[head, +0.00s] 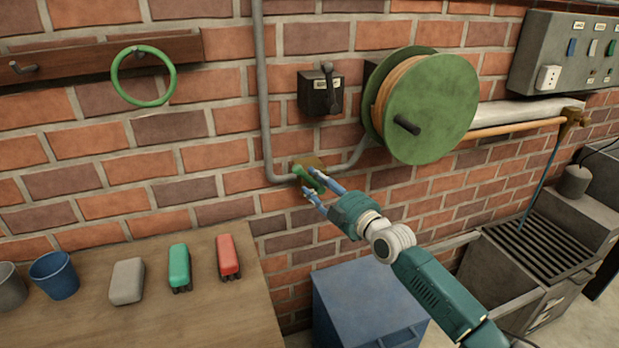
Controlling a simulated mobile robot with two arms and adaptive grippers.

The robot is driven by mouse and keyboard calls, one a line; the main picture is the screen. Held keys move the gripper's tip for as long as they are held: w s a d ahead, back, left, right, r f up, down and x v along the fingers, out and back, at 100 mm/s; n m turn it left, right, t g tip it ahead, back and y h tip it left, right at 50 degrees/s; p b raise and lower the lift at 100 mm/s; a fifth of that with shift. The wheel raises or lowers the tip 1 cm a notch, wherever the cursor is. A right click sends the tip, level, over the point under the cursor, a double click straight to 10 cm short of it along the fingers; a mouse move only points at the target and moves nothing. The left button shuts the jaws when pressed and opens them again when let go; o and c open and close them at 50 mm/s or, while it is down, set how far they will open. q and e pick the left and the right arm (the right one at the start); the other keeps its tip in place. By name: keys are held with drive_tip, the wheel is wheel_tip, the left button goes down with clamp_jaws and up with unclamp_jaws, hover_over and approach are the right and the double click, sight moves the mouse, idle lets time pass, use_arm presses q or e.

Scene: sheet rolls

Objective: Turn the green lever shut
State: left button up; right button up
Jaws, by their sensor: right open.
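The green lever (307,179) sits on a small brass-coloured fitting (312,162) on the brick wall, where the grey pipe bends. It slants down to the right. My right gripper (308,184) is open at the lever, with its blue fingers spread around it. The fingers partly cover the lever, and I cannot tell whether they touch it. My left gripper is not in view.
A green hose reel (436,108) is on the wall above my right arm, beside a black switch box (320,92). A blue box (365,305) stands below. A grated sink (535,250) is at right.

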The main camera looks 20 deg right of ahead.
sight(312, 179)
drive_tip(key=shift+x, duration=1.75)
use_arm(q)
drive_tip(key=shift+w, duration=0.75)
use_arm(e)
clamp_jaws()
